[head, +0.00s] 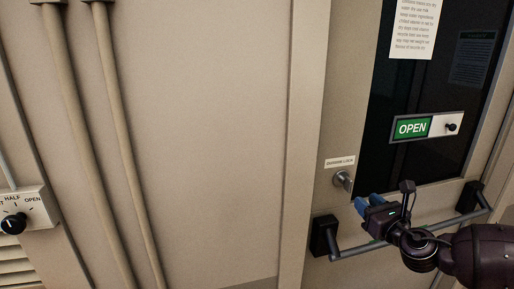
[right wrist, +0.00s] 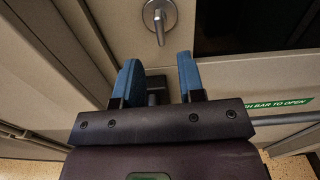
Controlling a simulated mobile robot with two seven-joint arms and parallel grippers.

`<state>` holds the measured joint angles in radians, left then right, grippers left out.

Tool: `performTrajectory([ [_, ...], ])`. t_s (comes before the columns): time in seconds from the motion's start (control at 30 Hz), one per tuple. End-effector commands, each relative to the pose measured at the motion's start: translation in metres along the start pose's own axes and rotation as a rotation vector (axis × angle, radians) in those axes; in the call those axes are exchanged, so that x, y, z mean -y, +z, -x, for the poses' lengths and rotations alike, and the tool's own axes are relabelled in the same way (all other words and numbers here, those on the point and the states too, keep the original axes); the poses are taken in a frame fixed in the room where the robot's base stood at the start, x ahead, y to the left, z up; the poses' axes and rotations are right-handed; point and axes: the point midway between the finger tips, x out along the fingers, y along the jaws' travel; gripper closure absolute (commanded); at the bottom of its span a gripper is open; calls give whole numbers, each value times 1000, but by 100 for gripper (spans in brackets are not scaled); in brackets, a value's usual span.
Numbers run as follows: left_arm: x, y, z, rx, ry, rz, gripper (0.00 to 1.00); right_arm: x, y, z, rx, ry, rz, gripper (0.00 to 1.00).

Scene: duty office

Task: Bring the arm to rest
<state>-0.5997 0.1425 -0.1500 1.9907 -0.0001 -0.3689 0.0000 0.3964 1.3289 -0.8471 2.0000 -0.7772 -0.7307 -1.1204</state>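My right gripper (head: 368,204) is in front of the door at the lower right of the head view, above the left part of the door's push bar (head: 350,250). In the right wrist view its two blue fingers (right wrist: 158,72) stand apart with a gap between them, and nothing is held. The dark end mount of the bar (right wrist: 156,86) shows in that gap, beyond the fingers. I cannot tell whether any part of the gripper touches the bar. My right arm comes in from the lower right. My left gripper is in neither view.
A metal lock handle (head: 343,180) sits just above the gripper. The door's dark window (head: 420,90) carries a paper notice (head: 414,27) and a sliding sign (head: 426,127) showing green OPEN. A dial box (head: 35,208) and pipes (head: 120,140) are at left; the wall between is bare.

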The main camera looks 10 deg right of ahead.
Motion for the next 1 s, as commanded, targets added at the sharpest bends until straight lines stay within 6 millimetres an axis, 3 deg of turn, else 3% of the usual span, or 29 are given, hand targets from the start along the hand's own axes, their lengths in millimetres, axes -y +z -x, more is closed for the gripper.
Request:
performTrajectory([
  [0.17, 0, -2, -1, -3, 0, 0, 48, -2, -3, 0, -17, 14, -127, 64],
  [0.37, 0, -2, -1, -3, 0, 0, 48, -6, -7, -3, -84, 25, -426, 64],
  [0.57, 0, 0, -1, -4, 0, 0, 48, -35, -15, -11, -148, 41, -832, 64],
  [0.77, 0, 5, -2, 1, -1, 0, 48, -71, -49, -4, -243, 23, -1288, 64],
  [1.0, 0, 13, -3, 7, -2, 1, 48, -112, -105, 23, -342, -68, -1893, 64],
])
